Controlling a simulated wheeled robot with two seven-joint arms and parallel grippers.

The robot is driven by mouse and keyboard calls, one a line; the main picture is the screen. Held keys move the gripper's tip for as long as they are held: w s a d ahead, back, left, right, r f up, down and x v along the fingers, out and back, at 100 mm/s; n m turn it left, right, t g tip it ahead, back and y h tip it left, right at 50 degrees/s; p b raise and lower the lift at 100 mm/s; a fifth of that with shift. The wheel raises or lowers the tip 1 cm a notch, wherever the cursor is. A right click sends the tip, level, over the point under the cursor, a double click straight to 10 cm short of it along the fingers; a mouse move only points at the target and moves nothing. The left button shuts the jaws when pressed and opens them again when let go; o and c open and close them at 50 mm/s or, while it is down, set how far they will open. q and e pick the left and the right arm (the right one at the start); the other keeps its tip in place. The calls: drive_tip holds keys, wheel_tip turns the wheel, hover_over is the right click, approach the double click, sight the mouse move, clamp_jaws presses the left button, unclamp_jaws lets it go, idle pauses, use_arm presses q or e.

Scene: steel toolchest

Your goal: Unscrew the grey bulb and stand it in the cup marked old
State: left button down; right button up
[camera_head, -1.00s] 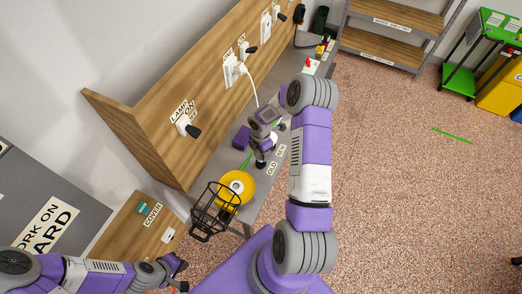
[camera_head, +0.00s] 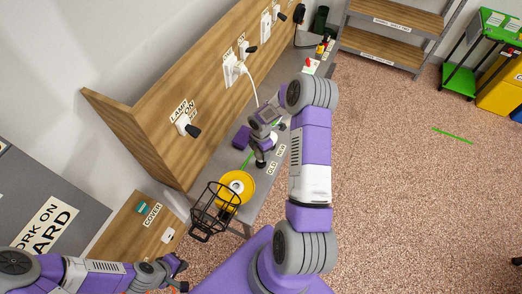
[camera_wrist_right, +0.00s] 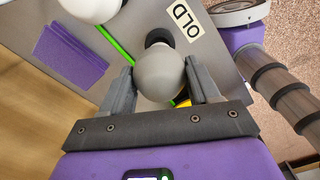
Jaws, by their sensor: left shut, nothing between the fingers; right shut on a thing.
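The grey bulb (camera_wrist_right: 160,78) is between the two fingers of my right gripper (camera_wrist_right: 162,88) in the right wrist view, and the gripper is shut on it. A black round part, probably the cup (camera_wrist_right: 157,38), shows just beyond the bulb, beside the OLD label (camera_wrist_right: 180,22). I cannot tell whether the bulb is in it or above it. In the head view my right gripper (camera_head: 261,152) is low over the bench near the OLD label (camera_head: 272,168); the bulb is not clear there. My left gripper (camera_head: 181,276) is shut and empty at the lower left.
A yellow lamp part (camera_head: 247,188) and a black wire cage (camera_head: 208,217) are at the bench's near end. A white bulb (camera_wrist_right: 90,8) and a purple block (camera_wrist_right: 68,55) lie near my right gripper. The wooden back panel (camera_head: 150,135) stands close on the left.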

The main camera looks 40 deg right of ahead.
drive_tip(key=shift+f+b, duration=1.15)
drive_tip(key=shift+f, duration=0.15)
idle(0.4)
drive_tip(key=o, duration=0.9)
drive_tip(key=shift+c, duration=0.2)
wheel_tip(320, 180, up, 8)
drive_tip(key=shift+f, duration=0.15)
idle(0.4)
